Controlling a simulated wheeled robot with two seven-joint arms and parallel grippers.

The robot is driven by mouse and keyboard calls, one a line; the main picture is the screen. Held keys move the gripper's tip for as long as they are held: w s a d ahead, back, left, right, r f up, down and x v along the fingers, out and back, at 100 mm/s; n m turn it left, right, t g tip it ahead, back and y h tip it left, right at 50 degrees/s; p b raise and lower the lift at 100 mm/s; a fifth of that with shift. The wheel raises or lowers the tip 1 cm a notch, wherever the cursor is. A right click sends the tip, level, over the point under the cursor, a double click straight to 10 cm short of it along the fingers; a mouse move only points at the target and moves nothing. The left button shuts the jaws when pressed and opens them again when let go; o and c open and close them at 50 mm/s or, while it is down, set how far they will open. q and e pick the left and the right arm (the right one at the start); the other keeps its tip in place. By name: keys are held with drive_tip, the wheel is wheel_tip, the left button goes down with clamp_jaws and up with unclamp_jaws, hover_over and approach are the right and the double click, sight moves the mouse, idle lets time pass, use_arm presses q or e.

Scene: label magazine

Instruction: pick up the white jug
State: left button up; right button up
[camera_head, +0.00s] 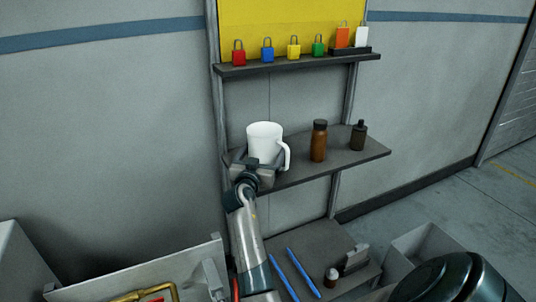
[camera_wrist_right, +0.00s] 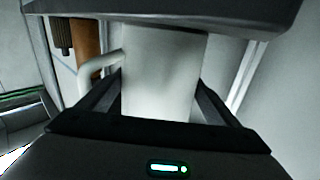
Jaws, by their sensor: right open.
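The white jug (camera_head: 264,143) stands upright at the left end of the middle shelf, its handle to the right. My right gripper (camera_head: 258,166) is at the front of the jug, low on its body. In the right wrist view the jug (camera_wrist_right: 160,75) fills the space between the two open fingers, with its handle on the left. The fingers lie on either side of the jug; whether they touch it I cannot tell. My left gripper is not in view.
On the middle shelf (camera_head: 365,154), a brown bottle (camera_head: 319,142) and a smaller dark bottle (camera_head: 358,136) stand right of the jug. Several coloured padlocks (camera_head: 267,52) sit on the shelf above. Two blue pens (camera_head: 303,275) lie on the lower surface.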

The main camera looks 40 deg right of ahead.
sight(264, 141)
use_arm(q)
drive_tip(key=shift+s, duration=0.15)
use_arm(e)
drive_tip(key=shift+d, duration=0.1)
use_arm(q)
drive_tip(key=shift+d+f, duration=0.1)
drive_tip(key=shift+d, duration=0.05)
use_arm(e)
drive_tip(key=c, duration=1.4)
drive_tip(key=shift+r, duration=0.1)
